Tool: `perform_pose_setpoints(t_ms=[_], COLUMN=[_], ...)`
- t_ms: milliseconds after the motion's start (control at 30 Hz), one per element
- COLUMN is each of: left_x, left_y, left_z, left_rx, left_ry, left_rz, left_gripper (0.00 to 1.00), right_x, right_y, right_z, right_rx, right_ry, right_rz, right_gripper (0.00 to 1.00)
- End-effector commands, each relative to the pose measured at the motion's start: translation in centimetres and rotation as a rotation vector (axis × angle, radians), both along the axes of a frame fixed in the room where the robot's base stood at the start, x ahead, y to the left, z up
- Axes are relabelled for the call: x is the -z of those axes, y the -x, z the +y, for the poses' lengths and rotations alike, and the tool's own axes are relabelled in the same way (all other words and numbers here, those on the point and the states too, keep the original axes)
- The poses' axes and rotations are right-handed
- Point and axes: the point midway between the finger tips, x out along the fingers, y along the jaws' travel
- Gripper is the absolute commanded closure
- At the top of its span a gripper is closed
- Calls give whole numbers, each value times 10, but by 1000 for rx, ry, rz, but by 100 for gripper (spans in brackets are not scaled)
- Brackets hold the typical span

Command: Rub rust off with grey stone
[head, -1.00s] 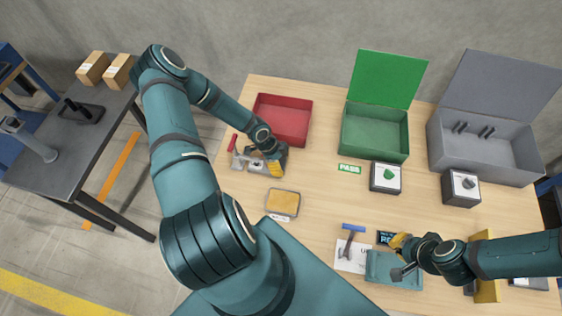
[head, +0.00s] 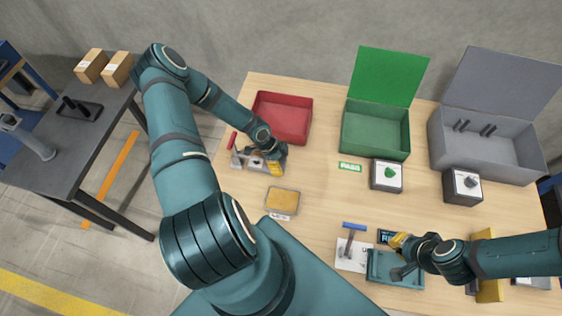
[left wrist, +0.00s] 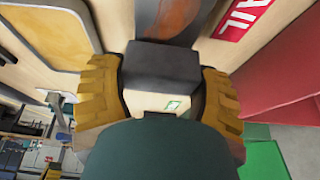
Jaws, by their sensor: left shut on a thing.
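My left gripper (left wrist: 165,105) is shut on a block with a dark grey layer and a cream layer, the grey stone (left wrist: 160,66); a small green label shows on its cream side. In the left wrist view a rusty brown, curved piece (left wrist: 166,16) lies just beyond the stone; I cannot tell if they touch. In the head view my left gripper (head: 276,162) is low over a metal clamp fixture with a red handle (head: 232,141), and hides part of it. My right gripper (head: 400,241) is by a teal tray (head: 396,281); its jaw opening is unclear.
A red bin (head: 282,118) stands behind the left gripper, with a red FAIL label (left wrist: 243,16) near it. A yellow pad in a tray (head: 283,201) lies in front. Green (head: 375,135) and grey (head: 487,152) open boxes stand right. A blue-headed tool (head: 353,228) lies near the right gripper.

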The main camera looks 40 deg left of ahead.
Motion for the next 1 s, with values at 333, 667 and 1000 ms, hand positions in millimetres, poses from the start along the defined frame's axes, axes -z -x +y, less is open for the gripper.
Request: perform_pose_setpoints(t_ms=[333,667,1000], left_x=[7,7,5], left_y=[0,6,16], left_z=[0,11,30], left_rx=[1,-4,-1], left_ry=[-1,-1,-1], left_rz=[-1,1,0], left_gripper=[67,67,67], right_x=[7,8,9], right_y=[0,0,0], right_z=[0,0,0], right_rx=[0,0,0], right_ry=[0,0,0], right_rz=[0,0,0], right_gripper=[100,100,100])
